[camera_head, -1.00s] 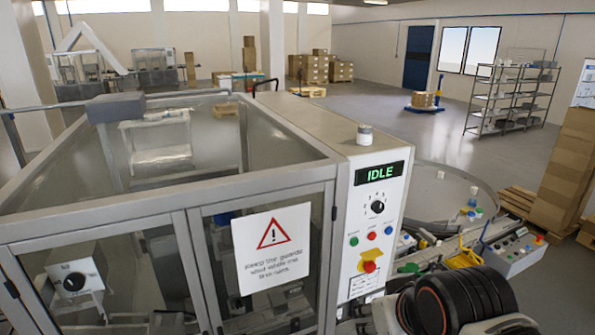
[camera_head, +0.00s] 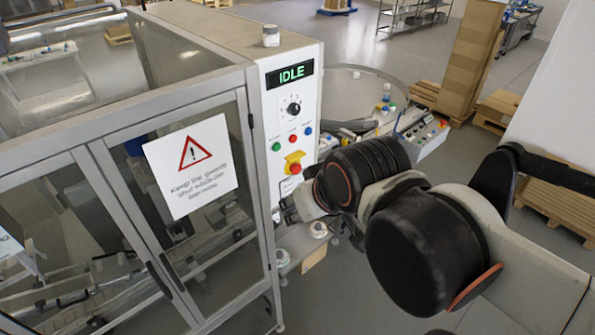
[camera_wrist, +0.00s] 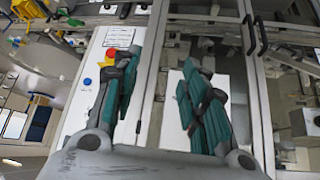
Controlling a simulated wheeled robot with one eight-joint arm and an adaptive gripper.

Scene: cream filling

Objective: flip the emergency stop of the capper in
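The emergency stop is a red knob (camera_head: 296,168) on a yellow plate, low on the white control panel (camera_head: 287,108) of the machine. The panel's display reads IDLE. In the wrist view the red knob (camera_wrist: 112,52) shows at upper left, beside the left finger, which partly covers the yellow plate. My gripper (camera_wrist: 160,63) is open and empty, with its two fingers spread apart in front of the cabinet front. In the head view my gripper (camera_head: 291,207) is just below the emergency stop, partly hidden by my wrist. Contact with the knob cannot be told.
Above the emergency stop are green, red and blue buttons (camera_head: 293,139) and a black rotary knob (camera_head: 293,108). Glazed guard doors with a warning sign (camera_head: 190,165) stand to the left. A round table (camera_head: 365,90) and a conveyor lie behind. Floor at the right is open around pallets.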

